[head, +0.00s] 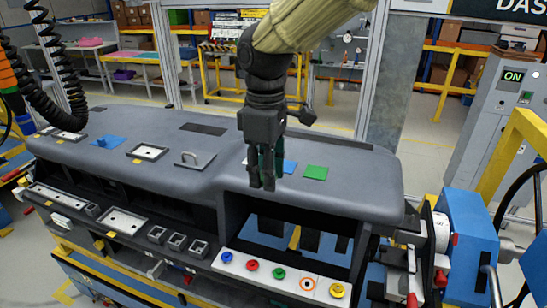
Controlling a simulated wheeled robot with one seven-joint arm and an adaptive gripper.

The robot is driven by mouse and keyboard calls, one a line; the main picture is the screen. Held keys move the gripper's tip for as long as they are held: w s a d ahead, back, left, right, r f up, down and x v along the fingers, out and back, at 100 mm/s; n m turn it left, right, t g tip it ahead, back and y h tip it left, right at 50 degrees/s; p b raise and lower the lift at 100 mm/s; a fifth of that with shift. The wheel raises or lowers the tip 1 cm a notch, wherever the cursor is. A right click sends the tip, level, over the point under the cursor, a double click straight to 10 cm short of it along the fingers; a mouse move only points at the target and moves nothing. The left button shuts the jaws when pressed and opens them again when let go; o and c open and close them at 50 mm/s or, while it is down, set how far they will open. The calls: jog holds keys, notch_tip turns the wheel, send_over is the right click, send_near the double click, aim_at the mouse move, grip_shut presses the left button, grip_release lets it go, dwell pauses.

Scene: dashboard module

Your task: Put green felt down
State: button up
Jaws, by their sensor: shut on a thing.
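My gripper (262,184) points straight down over the top of the grey dashboard (350,178), right of its middle. It is shut on a dark green piece, the green felt (279,158), of which only a narrow part shows by the fingers. The rest of that felt is hidden by the fingers. Another flat green square (316,172) lies on the dashboard to the right of my gripper. I cannot tell whether the held felt touches the dashboard.
A blue patch (290,167) lies just right of my gripper, partly hidden. Coloured buttons (279,273) line the front panel. A blue machine (468,240) stands at the right end.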

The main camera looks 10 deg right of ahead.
jog(key=p, duration=0.3)
send_over(285, 165)
jog(key=shift+s+a+f, duration=0.1)
jog(key=shift+f, duration=0.6)
jog(key=shift+f+p, duration=0.3)
jog(key=shift+p, duration=0.1)
jog(key=shift+f+p, duration=0.6)
jog(key=shift+f, duration=0.85)
jog(key=shift+f, duration=0.1)
jog(key=o, duration=0.7)
